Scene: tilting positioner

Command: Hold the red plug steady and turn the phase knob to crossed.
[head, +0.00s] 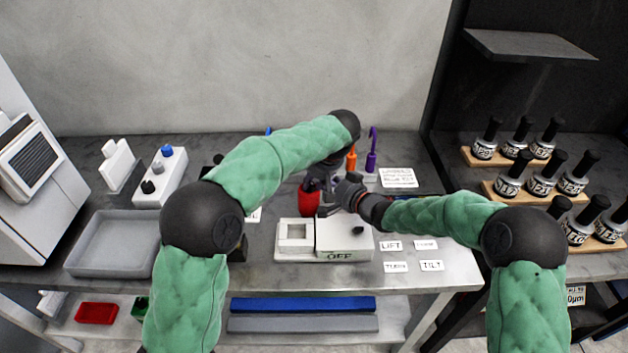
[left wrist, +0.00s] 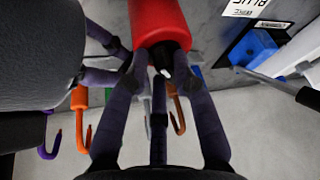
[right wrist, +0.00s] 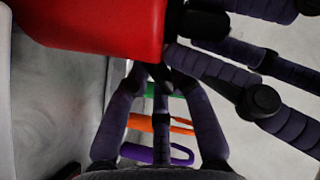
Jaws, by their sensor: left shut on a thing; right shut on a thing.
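The red plug (head: 308,203) stands upright behind the white OFF box, and its red body (left wrist: 160,22) and black end also show in the left wrist view. My left gripper (head: 322,178) is shut around the plug's black end (right wrist: 195,23). My right gripper (head: 343,192) comes in from the right, with its fingertips (right wrist: 158,73) close together at the edge of the red body (right wrist: 90,25). It is shut on a small dark piece there, apparently the phase knob, mostly hidden by the fingers. The knob's setting cannot be read.
The white box (head: 342,243) marked OFF stands just in front. Label cards (head: 391,245) lie to its right. Orange (head: 351,160) and purple (head: 371,160) hooked items stand behind. A grey tray (head: 112,243) is at the left. Bottles stand on wooden racks (head: 520,192) at the right.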

